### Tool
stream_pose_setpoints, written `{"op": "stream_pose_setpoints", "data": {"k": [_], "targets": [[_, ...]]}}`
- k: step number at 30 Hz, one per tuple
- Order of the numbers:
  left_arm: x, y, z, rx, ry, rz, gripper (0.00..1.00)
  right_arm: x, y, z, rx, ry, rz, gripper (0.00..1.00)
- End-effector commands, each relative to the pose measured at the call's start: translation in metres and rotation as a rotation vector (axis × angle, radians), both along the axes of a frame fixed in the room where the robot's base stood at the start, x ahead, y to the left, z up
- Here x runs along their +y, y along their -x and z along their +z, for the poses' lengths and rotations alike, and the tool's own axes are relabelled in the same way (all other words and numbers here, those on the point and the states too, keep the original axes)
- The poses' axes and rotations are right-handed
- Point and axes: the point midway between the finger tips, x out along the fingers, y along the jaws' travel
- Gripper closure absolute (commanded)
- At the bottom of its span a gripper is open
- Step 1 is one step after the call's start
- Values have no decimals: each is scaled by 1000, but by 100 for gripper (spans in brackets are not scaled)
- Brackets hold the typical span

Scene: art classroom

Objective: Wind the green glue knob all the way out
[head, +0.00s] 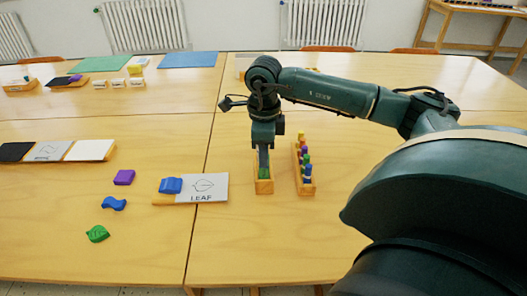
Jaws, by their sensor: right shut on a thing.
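My right gripper (264,160) points straight down over a narrow wooden holder (264,187). It is shut at the green piece (264,174) in that holder, which I take to be the green glue knob. The fingers hide most of it, so I cannot tell how far it is wound out. My left gripper is not in view.
Just right of the gripper stands a wooden rack (309,188) of several coloured pegs. To the left are a LEAF card (207,195) with a blue block (171,185), and loose purple (124,177), blue (114,203) and green (97,234) pieces.

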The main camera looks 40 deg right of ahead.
Motion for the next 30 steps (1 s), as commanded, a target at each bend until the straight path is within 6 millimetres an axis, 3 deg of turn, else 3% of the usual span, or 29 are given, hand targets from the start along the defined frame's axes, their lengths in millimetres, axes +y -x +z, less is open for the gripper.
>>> {"op": "stream_pose_setpoints", "data": {"k": [15, 25, 26, 30], "targets": [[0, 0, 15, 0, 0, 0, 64, 0, 0, 1, 2, 1, -779, 86], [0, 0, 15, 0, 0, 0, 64, 0, 0, 0, 1, 1, -861, 86], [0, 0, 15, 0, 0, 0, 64, 0, 0, 0, 1, 1, -860, 76], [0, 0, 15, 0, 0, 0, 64, 0, 0, 0, 1, 1, -859, 65]]}}
